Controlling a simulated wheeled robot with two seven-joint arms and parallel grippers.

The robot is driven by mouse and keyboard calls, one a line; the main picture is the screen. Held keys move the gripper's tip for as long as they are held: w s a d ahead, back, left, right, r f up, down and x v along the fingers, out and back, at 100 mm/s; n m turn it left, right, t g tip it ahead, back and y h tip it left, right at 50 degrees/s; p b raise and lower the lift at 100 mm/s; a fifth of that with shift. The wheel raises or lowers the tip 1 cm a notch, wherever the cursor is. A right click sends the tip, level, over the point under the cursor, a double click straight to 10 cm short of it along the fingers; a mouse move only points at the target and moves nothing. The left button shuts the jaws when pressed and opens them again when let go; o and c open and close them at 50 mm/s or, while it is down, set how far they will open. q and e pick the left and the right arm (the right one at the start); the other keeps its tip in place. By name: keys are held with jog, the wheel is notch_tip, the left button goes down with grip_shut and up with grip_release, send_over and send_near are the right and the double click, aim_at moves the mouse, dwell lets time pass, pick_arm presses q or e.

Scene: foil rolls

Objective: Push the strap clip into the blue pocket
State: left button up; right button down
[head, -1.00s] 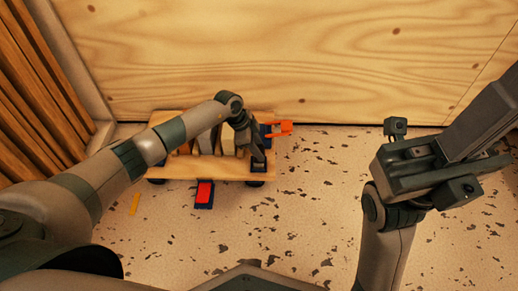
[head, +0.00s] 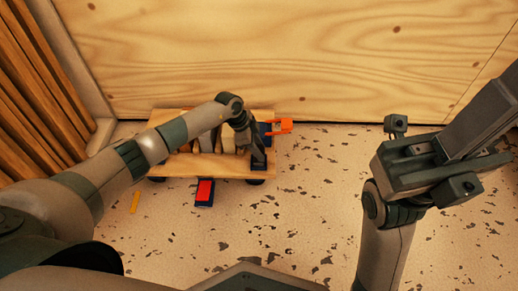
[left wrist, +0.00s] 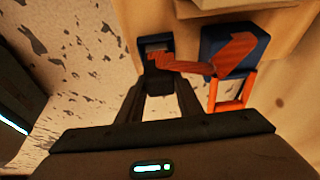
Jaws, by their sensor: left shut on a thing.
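How deep the clip sits in the pocket is hard to tell. The strap runs right to a blue block (left wrist: 220,42) with an orange handle (left wrist: 231,91). In the head view my left gripper (head: 257,158) is over the right end of the wooden cart (head: 200,168) and hides the clip. My right gripper (head: 425,160) is open and empty, well to the right.
Several pale and grey blocks (head: 226,140) stand on the cart. A wooden wall (head: 300,60) is behind; the speckled floor is open in front and right.

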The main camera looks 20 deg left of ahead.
pick_arm(q)
jog(key=shift+f, duration=0.35)
dwell(0.7)
jog(key=o, duration=1.1)
jog(key=shift+o, duration=0.2)
